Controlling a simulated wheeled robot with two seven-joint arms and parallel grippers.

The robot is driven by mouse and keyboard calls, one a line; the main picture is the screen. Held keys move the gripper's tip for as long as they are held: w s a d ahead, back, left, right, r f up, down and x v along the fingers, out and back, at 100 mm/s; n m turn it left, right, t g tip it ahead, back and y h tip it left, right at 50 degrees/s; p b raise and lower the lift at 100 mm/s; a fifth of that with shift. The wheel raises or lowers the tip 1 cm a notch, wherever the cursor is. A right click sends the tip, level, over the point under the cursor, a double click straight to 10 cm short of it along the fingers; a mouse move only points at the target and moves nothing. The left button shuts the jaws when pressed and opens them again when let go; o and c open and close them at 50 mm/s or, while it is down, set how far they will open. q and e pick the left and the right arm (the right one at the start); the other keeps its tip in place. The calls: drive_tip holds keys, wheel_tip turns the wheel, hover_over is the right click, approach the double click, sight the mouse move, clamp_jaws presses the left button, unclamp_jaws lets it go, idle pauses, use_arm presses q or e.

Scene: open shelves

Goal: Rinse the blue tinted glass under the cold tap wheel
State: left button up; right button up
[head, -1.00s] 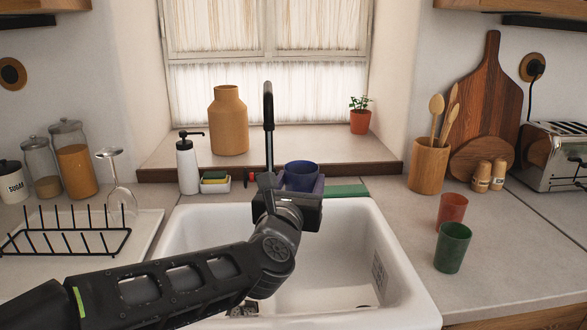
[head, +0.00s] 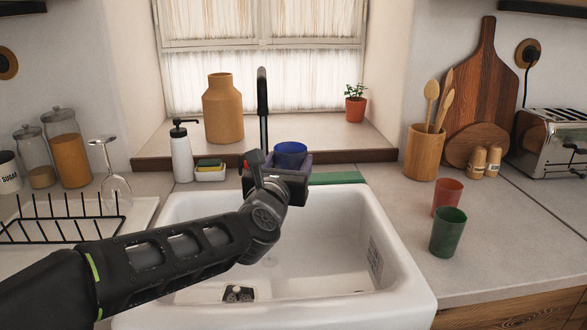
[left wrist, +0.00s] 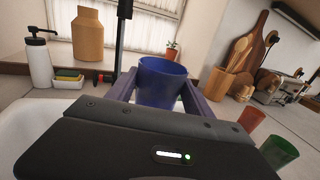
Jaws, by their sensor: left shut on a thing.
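The blue tinted glass (head: 290,154) is upright between the fingers of my left gripper (head: 284,164). My left gripper is shut on it and holds it over the back edge of the sink (head: 400,262). The left wrist view shows the glass (left wrist: 162,82) between the two fingers, with its rim upward. The black tap (head: 262,105) rises just behind and left of the gripper. A small red part (head: 245,164) shows at its foot. The cold tap wheel is not clearly visible; my gripper and arm cover the tap's base. My right gripper is out of view.
A green glass (head: 449,232) and a red glass (head: 447,198) stand on the right counter. A soap bottle (head: 181,152) and sponges (head: 209,168) stand left of the tap. A dish rack (head: 65,220) with a wine glass (head: 113,180) is at the left. The basin is empty.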

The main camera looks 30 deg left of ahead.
use_arm(q)
drive_tip(key=w+a+f+b, duration=0.2)
drive_tip(key=w+a+b, duration=0.3)
drive_tip(key=a, duration=0.3)
drive_tip(key=shift+w+b, duration=0.4)
drive_tip(key=shift+b, duration=0.15)
drive_tip(key=shift+r, duration=0.1)
drive_tip(key=shift+d, duration=0.1)
drive_tip(key=shift+w+d, duration=0.3)
drive_tip(key=shift+w, duration=0.2)
drive_tip(key=shift+s, duration=0.1)
idle(0.5)
drive_tip(key=shift+s+a+b, duration=0.35)
drive_tip(key=shift+s+b, duration=0.05)
drive_tip(key=shift+b, duration=0.05)
drive_tip(key=shift+w, duration=0.1)
idle(0.5)
